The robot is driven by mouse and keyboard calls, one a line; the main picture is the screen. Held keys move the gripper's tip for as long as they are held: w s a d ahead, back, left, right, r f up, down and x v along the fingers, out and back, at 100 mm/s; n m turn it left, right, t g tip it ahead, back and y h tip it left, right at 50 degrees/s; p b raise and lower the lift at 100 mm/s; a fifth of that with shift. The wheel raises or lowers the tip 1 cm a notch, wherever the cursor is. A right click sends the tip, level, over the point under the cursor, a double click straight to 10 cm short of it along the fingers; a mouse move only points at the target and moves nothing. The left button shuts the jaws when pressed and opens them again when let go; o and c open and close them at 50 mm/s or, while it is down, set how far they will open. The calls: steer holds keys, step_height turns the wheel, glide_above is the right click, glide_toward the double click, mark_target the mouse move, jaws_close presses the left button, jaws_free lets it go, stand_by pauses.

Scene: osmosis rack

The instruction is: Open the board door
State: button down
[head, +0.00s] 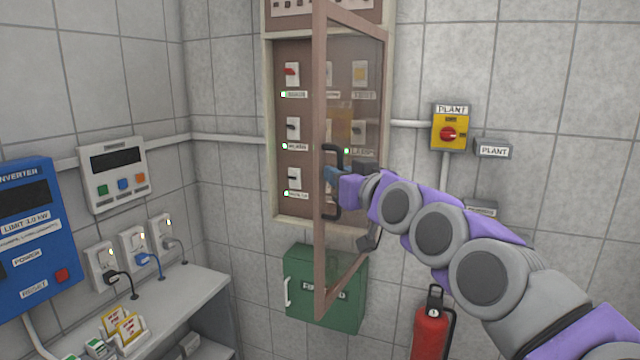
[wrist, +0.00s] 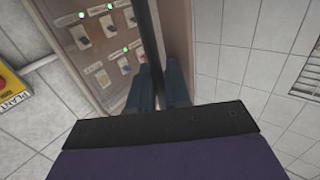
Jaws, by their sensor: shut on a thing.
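The board door (head: 320,100) is a brown frame with a see-through pane. It stands swung out from the wall board (head: 269,130), its free edge toward me and its hinge side at the right. My gripper (head: 333,174) is shut on the door's black handle (head: 334,212). In the wrist view the handle (wrist: 148,40) runs between the two blue-grey fingers (wrist: 161,87). Switches with labels and green lights show inside the board, some of them through the pane (wrist: 120,75). My wrist hides the fingers' lower part in the wrist view.
A green box (head: 300,295) hangs below the board, partly behind the door. A red fire extinguisher (head: 430,335) stands at the lower right. A yellow plant switch (head: 450,131) is on the right wall. A blue inverter (head: 25,235) and a grey shelf (head: 195,290) are at the left.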

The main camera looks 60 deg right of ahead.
steer(key=shift+s+r, duration=0.15)
steer(key=shift+s, duration=0.15)
steer(key=c, duration=1.3)
jaws_free()
steer(key=shift+d, duration=0.1)
